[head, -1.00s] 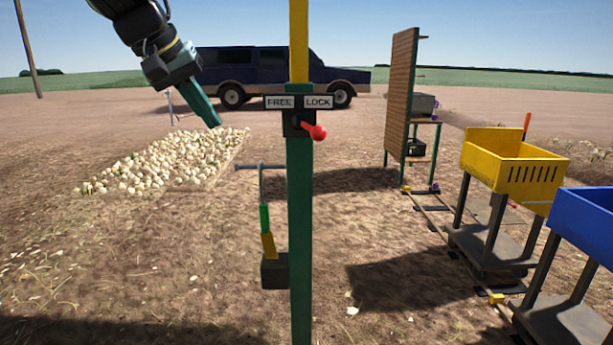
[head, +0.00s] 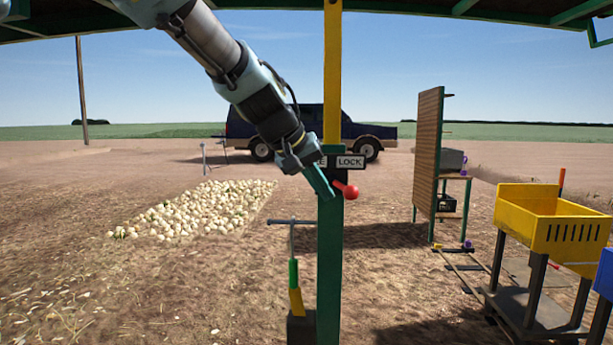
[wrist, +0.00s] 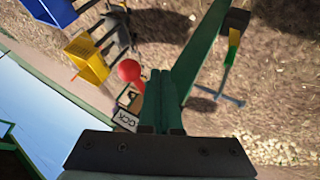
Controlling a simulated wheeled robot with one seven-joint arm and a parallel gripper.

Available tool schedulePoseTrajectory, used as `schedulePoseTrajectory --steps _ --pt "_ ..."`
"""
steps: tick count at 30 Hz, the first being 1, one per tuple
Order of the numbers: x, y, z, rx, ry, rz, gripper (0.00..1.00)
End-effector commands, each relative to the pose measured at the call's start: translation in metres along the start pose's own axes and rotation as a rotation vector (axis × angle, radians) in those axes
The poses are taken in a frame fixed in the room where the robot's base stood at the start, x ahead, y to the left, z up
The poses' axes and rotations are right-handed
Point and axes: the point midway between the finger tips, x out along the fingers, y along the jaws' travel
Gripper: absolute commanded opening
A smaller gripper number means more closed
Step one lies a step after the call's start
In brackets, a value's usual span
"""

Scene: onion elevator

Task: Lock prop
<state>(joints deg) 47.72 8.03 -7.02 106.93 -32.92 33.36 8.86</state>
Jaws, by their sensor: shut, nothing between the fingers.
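The prop is an upright post with a yellow upper part (head: 333,80) and a green lower part (head: 330,260). A plate on it carries a partly covered label and a LOCK label (head: 350,162); LOCK also shows in the wrist view (wrist: 125,119). A lever with a red knob (head: 351,191) points right and slightly down, below LOCK. My gripper (head: 330,197) is shut and empty, its tips in front of the post, just left of the knob. In the wrist view, the knob (wrist: 129,70) is left of my fingertips (wrist: 160,74); contact cannot be told.
A yellow bin (head: 545,225) on a cart and a wooden board (head: 428,150) stand right. Onions (head: 195,212) lie on the ground at left. A dark pickup (head: 300,130) is behind.

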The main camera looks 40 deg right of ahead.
Motion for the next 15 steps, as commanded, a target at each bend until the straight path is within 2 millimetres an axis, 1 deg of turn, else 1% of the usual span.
schedulePoseTrajectory --steps 1,4,15 --pt "0.0002 0.0063 -0.0016 -0.001 -0.002 0.000 0.00" --pt "0.0038 0.0123 -0.0019 -0.001 -0.001 -0.001 0.00" --pt "0.0060 0.0147 -0.0017 -0.003 0.000 -0.001 0.00"
